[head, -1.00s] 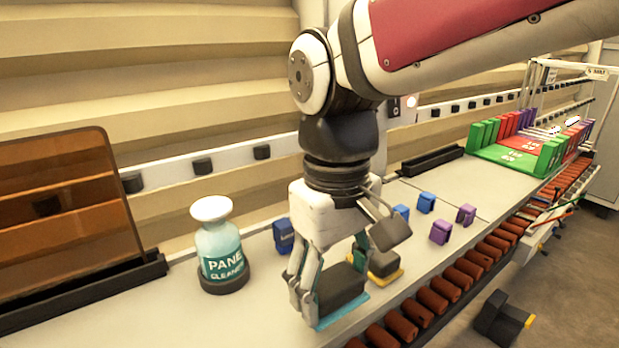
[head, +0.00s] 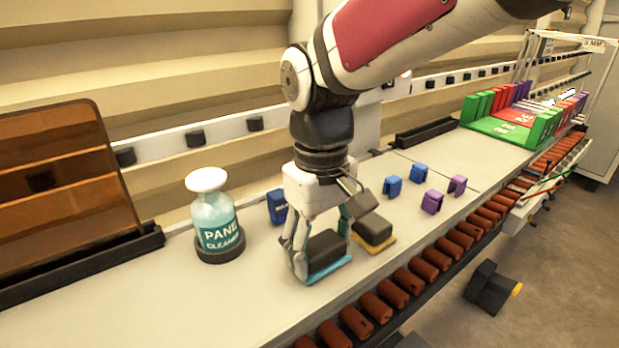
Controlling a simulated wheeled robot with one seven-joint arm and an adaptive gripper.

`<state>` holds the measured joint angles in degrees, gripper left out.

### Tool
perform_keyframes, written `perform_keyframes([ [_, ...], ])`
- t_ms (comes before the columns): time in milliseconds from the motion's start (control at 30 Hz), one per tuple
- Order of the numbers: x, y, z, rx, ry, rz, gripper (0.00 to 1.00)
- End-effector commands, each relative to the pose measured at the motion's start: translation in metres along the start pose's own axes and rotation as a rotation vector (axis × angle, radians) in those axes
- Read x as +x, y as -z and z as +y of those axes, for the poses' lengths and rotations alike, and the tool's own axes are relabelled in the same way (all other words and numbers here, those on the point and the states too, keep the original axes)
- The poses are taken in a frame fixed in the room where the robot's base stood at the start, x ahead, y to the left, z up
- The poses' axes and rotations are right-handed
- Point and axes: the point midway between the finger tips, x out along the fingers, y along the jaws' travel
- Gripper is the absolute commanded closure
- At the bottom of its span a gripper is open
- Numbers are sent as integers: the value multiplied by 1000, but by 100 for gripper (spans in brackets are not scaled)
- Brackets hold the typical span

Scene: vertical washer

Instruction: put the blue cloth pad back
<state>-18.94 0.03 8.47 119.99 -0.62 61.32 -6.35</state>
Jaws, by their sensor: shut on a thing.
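The blue cloth pad (head: 328,268) has a dark block-shaped grip on top and a thin light-blue base. It is at the front edge of the white table, in the middle of the head view. My gripper (head: 318,258) points down and is shut on the pad's dark grip, with a finger on each side. The base looks flat and at or very near the table top; I cannot tell whether it touches. A similar pad with a yellow base (head: 374,236) stands just to the right, behind my gripper's right finger.
A panel cleaner bottle (head: 215,222) stands left of my gripper, beside an orange panel (head: 65,200) in a black holder. A blue block (head: 277,206) is close behind my gripper. Blue and purple clips (head: 432,201) lie to the right. Brown rollers (head: 376,308) line the front edge.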

Motion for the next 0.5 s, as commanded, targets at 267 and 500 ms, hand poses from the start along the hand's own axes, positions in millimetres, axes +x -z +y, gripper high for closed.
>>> perform_keyframes([
  [267,1,0,0,0,0,0,18],
  [500,-2,0,0,0,0,0,18],
])
